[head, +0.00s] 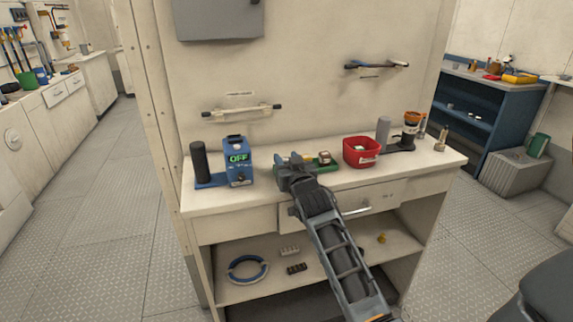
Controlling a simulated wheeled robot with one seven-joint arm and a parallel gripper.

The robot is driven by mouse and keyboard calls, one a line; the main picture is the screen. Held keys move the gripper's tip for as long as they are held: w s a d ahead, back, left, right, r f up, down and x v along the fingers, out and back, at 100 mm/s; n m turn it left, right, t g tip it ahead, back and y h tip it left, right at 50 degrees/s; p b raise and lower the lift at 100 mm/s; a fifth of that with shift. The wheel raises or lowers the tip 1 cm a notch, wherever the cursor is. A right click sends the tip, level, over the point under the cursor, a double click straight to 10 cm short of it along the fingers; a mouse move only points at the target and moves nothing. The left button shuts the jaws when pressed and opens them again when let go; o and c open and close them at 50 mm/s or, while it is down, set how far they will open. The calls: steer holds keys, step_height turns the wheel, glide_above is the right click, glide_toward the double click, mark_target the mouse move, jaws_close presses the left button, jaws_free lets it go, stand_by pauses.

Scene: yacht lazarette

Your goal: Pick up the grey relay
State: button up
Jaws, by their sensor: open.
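My gripper (292,160) is above the counter, at the left part of a low green tray (330,168), and hides that part. Its jaws are open; I cannot see anything between them. A small dark red and pale block (325,157) sits in the tray, with a small yellowish piece to its left. I cannot make out a grey relay in the tray; the gripper may cover it. A small light grey block (290,250) lies on the lower shelf, too small to identify.
On the counter (260,200), a blue box marked OFF (238,160) and a black cylinder (200,162) stand left. The counter's front edge is mostly clear.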

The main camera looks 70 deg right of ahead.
steer(key=shift+w+d, duration=0.2)
steer(key=shift+c, duration=0.3)
steer(key=c, duration=0.7)
steer(key=shift+o, duration=0.2)
steer(key=shift+r, duration=0.15)
